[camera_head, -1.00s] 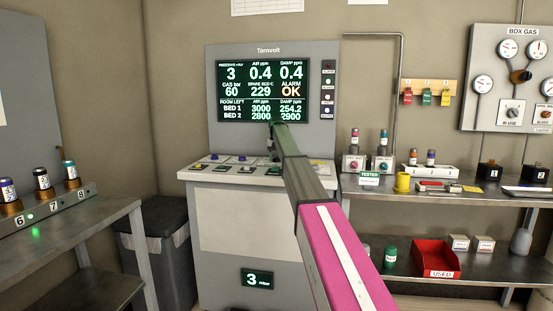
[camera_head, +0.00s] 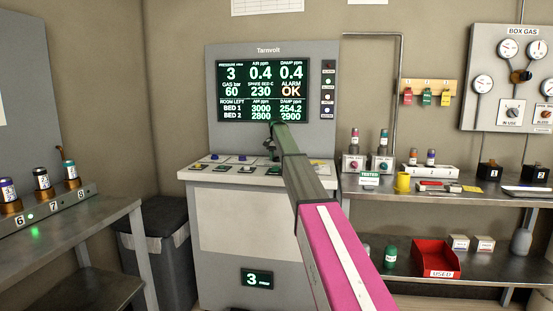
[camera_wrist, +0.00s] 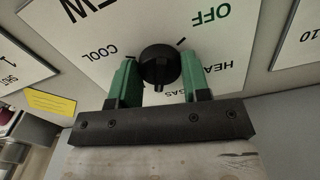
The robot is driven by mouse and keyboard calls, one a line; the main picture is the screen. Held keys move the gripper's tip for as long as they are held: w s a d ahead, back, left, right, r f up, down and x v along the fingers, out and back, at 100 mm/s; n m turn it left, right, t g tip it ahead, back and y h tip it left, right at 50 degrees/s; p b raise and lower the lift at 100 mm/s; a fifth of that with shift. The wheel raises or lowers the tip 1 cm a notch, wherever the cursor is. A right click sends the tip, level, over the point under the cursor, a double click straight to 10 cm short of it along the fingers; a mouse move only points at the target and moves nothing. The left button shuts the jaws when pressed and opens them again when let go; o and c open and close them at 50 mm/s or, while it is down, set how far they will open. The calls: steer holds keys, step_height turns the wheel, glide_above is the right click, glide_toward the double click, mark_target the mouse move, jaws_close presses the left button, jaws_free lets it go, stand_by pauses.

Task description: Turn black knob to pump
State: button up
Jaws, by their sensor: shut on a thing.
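In the wrist view a round black knob (camera_wrist: 159,64) sits on a white label plate (camera_wrist: 105,40). The green fingers of my gripper (camera_wrist: 159,78) are on either side of it, shut on it. A small nub on the knob's rim points toward the gripper body. The plate reads OFF, COOL, part of a word starting HEA, and GAS, all upside down; I read no "pump" there. In the head view my gripper (camera_head: 272,150) is over the sloping panel of the grey console (camera_head: 240,225), and my arm hides the knob.
The console screen (camera_head: 262,91) shows ALARM OK. A steel bench (camera_head: 95,215) with numbered sockets stands left, a dark bin (camera_head: 170,250) beside it. Shelves (camera_head: 420,197) at right hold a yellow cup (camera_head: 402,182) and a red USED tray (camera_head: 436,258). Neighbouring label plates (camera_wrist: 300,40) flank the knob.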

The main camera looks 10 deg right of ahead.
steer(key=m, duration=0.6)
steer(key=shift+m, duration=0.3)
stand_by(0.5)
steer(key=o, duration=0.9)
step_height(320, 180, up, 11)
steer(key=shift+f, duration=0.1)
